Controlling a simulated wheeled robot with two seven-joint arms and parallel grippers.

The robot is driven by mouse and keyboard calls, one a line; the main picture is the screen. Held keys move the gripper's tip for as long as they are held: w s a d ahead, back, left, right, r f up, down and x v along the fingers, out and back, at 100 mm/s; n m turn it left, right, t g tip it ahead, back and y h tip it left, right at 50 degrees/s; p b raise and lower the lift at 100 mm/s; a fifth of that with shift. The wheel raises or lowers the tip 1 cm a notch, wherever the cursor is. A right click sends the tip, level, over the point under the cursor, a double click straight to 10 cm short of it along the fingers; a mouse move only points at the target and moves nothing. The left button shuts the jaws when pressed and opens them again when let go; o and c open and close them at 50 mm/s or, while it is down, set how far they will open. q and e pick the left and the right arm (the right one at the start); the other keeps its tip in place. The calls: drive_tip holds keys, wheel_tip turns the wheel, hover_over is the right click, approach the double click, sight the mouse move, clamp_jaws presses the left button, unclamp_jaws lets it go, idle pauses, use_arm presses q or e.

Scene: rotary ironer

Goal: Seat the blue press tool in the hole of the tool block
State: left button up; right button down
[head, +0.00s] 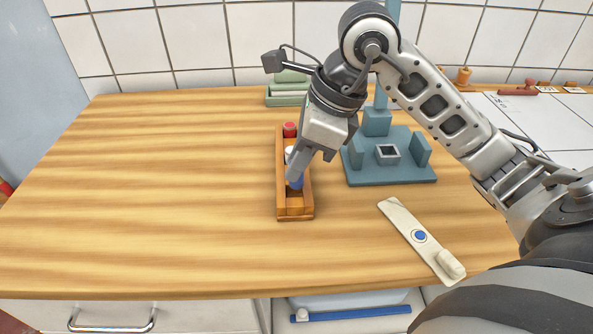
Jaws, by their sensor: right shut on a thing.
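The tool block (280,170) looks to be the long wooden rack in the middle of the counter. A tool with a red top (289,129) stands at its far end, and a whitish top (289,152) shows behind my gripper. My right gripper (297,176) points down over the near half of the rack and is shut on the blue press tool (298,184). Only a small blue part shows below the fingers. I cannot tell whether its lower end is inside a hole or just above one. My left gripper is not in view.
A teal fixture (405,174) with a square socket stands right of the rack. A beige bar (402,218) with a blue button lies in front of it. A green item (286,99) is at the back. The counter's left side (150,190) is clear.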

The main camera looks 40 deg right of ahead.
sight(298, 185)
drive_tip(key=shift+w+f, duration=0.2)
drive_tip(key=shift+f, duration=1.6)
drive_tip(key=shift+f, duration=0.1)
drive_tip(key=shift+f, duration=0.15)
drive_tip(key=c, duration=1.3)
unclamp_jaws()
